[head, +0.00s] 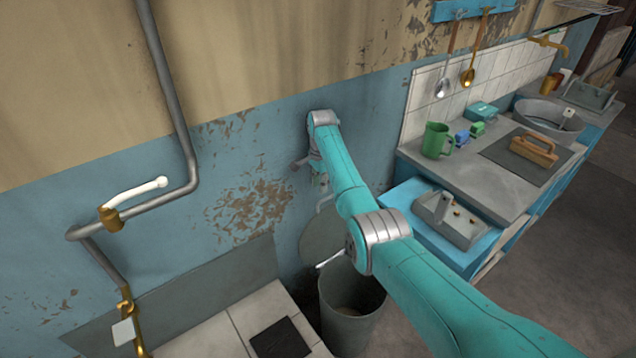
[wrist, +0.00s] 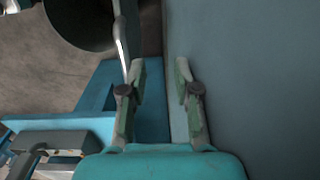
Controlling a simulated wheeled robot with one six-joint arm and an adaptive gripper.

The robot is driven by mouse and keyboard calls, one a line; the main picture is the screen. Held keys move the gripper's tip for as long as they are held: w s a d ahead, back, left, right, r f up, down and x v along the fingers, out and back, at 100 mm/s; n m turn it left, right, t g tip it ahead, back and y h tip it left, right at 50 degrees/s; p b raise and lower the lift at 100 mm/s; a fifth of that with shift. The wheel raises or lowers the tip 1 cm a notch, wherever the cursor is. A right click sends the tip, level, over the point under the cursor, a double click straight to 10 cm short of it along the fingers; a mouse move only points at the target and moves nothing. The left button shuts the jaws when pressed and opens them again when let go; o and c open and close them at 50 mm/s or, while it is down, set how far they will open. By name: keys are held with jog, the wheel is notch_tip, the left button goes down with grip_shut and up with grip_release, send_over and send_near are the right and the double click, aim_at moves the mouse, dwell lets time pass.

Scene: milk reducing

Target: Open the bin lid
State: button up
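The grey bin (head: 350,318) stands on the floor near the wall, and its dark inside shows. Its round lid (head: 318,238) stands raised behind the opening, close to the wall, partly hidden by my arm. In the wrist view the dark bin opening (wrist: 82,22) is at the upper left, with a pale, narrow edge (wrist: 121,45) beside it, probably the lid seen edge-on. My gripper (head: 318,182) is above the lid, near the wall, partly hidden by my arm. In the wrist view my gripper (wrist: 160,70) has its fingers apart with nothing visible between them.
The blue wall (wrist: 250,80) is close on the gripper's right in the wrist view. A blue cabinet (head: 405,196) with a grey tray-like object (head: 450,220) stands right of the bin. A pipe (head: 170,90) runs along the wall at left.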

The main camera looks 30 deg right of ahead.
jog(key=shift+w+a+r+t, duration=0.2)
jog(key=shift+w+r+t, duration=0.1)
jog(key=shift+w+r, duration=0.5)
notch_tip(320, 180, up, 7)
jog(key=s, duration=0.1)
jog(key=shift+s, duration=0.15)
jog(key=shift+s+d+f, duration=0.15)
jog(key=shift+s+d, duration=0.05)
